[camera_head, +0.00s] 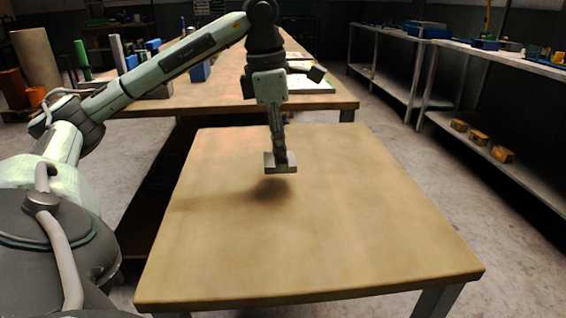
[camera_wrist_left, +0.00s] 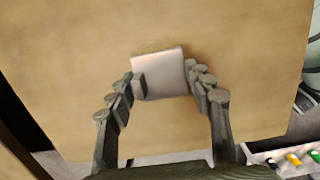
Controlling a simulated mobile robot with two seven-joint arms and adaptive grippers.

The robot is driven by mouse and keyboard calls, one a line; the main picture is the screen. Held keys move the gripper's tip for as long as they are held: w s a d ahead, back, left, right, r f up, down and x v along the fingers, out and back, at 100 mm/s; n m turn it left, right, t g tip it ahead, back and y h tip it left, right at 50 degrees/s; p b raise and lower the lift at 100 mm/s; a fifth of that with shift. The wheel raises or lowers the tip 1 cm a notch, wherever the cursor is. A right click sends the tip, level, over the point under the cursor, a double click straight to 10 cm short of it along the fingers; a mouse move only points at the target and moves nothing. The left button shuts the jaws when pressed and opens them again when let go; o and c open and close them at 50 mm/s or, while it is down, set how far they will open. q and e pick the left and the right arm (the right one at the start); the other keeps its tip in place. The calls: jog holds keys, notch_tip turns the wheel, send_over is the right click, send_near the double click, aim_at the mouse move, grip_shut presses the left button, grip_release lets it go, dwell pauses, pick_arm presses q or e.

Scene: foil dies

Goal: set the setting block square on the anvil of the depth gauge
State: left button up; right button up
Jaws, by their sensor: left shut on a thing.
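My left gripper (camera_head: 279,156) points down over the near wooden table and is shut on a flat, grey metallic block, which I take to be the setting block (camera_head: 282,168). A shadow lies on the table below the block, which is held above the top. In the left wrist view the block (camera_wrist_left: 160,70) is a pale square plate between the two fingers of the left gripper (camera_wrist_left: 172,86), slightly tilted in the picture. I cannot make out the depth gauge or its anvil in either view. My right gripper is not in view.
The near table (camera_head: 330,245) is bare around the gripper. A longer table (camera_head: 230,98) behind it carries a blue box (camera_head: 200,71) and papers. Shelves (camera_head: 500,165) stand at the right with several small boxes. A tray of coloured items (camera_wrist_left: 285,155) shows in the left wrist view.

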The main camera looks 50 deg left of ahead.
pick_arm(q)
jog(key=shift+w+d+f, duration=0.15)
jog(key=shift+w, duration=0.1)
notch_tip(320, 180, down, 3)
jog(key=shift+f+b, duration=0.2)
jog(key=shift+b, duration=0.1)
jog(key=shift+f, duration=0.3)
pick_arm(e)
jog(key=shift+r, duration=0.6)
pick_arm(q)
jog(key=shift+f, duration=0.15)
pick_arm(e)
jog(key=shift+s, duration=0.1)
pick_arm(q)
jog(key=o, duration=1.6)
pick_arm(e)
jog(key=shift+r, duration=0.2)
pick_arm(q)
jog(key=shift+o, duration=0.2)
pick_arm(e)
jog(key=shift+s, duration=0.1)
